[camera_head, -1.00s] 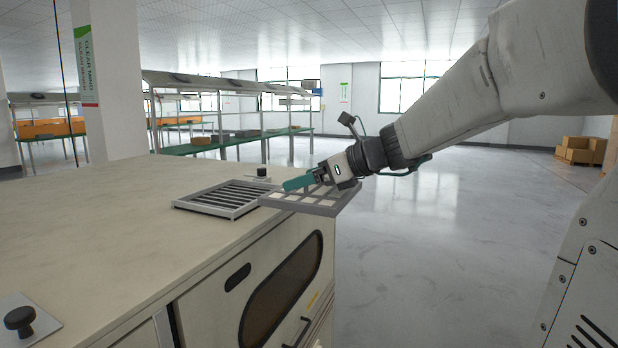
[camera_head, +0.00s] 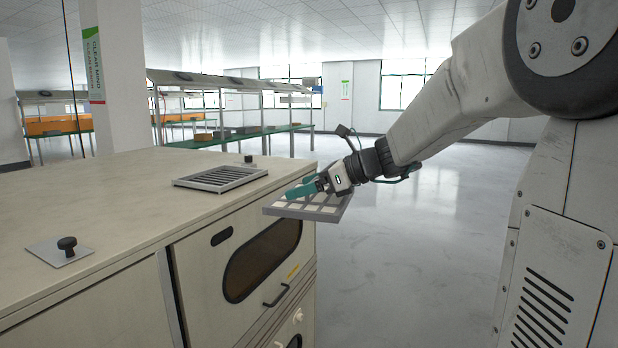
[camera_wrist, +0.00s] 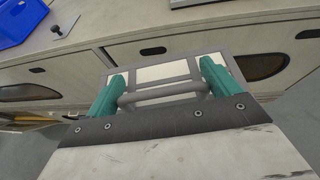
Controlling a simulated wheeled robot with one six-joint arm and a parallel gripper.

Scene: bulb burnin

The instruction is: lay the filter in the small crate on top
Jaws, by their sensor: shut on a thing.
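The filter (camera_head: 318,208), a flat grey-framed panel with pale cells, is held by its handle in my gripper (camera_head: 303,189), beside the cabinet's right edge. In the wrist view the filter (camera_wrist: 165,71) shows between the teal fingers of my gripper (camera_wrist: 163,88), which are shut on its grey handle bar. Part of the filter is hidden behind the fingers. A blue crate (camera_wrist: 22,22) is partly in view at the upper left of the wrist view, on the cabinet top; its inside is cut off. No crate shows in the head view.
A slatted grey vent frame (camera_head: 220,179) lies on the pale cabinet top (camera_head: 130,192). A black knob on a plate (camera_head: 67,246) sits at the front left. The cabinet front has a dark window (camera_head: 262,262) and handle. Open floor (camera_head: 420,230) lies to the right.

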